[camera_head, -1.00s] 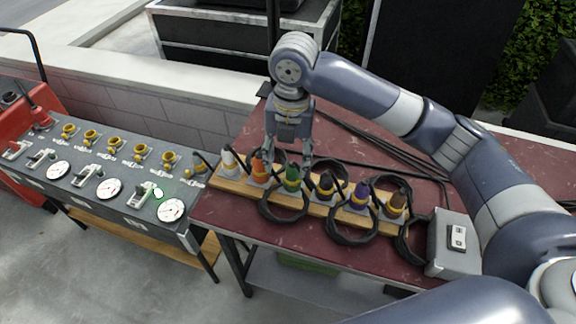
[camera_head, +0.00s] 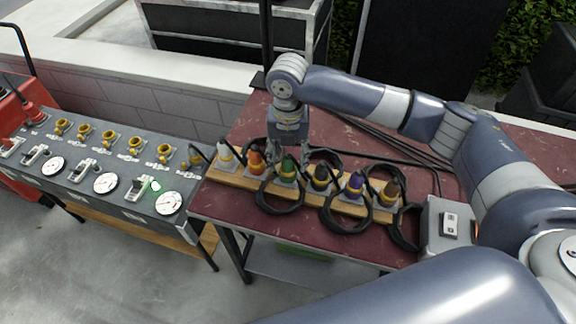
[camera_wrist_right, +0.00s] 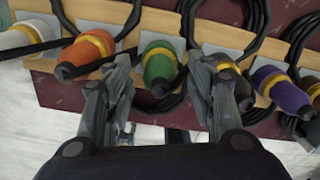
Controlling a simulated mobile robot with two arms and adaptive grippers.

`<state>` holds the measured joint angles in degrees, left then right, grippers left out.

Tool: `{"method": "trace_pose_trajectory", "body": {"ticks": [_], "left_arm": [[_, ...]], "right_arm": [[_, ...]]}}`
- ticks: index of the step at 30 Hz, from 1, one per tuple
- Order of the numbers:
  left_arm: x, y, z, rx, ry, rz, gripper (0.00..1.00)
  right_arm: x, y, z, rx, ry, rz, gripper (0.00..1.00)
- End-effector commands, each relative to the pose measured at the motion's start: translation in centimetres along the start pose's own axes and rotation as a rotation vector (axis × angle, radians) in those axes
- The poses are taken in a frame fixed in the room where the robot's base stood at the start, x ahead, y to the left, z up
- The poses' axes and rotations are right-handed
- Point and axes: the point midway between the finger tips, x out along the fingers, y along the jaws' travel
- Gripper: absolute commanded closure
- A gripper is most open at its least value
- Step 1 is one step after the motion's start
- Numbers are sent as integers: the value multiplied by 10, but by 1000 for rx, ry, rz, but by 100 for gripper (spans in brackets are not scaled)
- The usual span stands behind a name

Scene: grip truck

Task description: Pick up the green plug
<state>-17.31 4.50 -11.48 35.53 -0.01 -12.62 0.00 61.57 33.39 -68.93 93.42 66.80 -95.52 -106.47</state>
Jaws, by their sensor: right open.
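The green plug (camera_head: 287,169) stands in the wooden rack (camera_head: 233,182) on the dark red table, between the orange plug (camera_head: 256,160) and the black plug (camera_head: 320,176). My right gripper (camera_head: 287,150) is right over the green plug in the head view and partly hides it. In the right wrist view the green plug (camera_wrist_right: 158,65) shows between the two fingers of the right gripper (camera_wrist_right: 160,80), which are open and apart from it on both sides. My left gripper is not in view.
White (camera_head: 226,154), purple (camera_head: 355,186) and brown (camera_head: 391,191) plugs share the rack. Black cable loops hang around it. A grey box (camera_head: 446,228) stands at the table's right. A panel with yellow sockets and dials (camera_head: 105,183) is on the left.

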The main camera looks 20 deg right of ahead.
Motion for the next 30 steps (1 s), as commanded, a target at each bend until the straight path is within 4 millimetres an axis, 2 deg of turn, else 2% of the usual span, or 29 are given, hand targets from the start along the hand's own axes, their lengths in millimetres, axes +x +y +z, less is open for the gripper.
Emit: {"method": "trace_pose_trajectory", "body": {"ticks": [4,11,15,17,18,30], "left_arm": [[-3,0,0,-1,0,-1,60],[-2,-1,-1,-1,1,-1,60],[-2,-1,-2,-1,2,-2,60],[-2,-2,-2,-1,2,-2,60],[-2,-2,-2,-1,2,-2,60],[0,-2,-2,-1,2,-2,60]], "right_arm": [[12,0,-1,-1,1,-1,49],[13,0,0,-1,-1,0,52],[13,0,0,-1,-1,0,83],[13,0,0,-1,-1,0,97],[13,0,0,-1,-1,0,100],[8,0,0,-1,-3,2,100]]}}
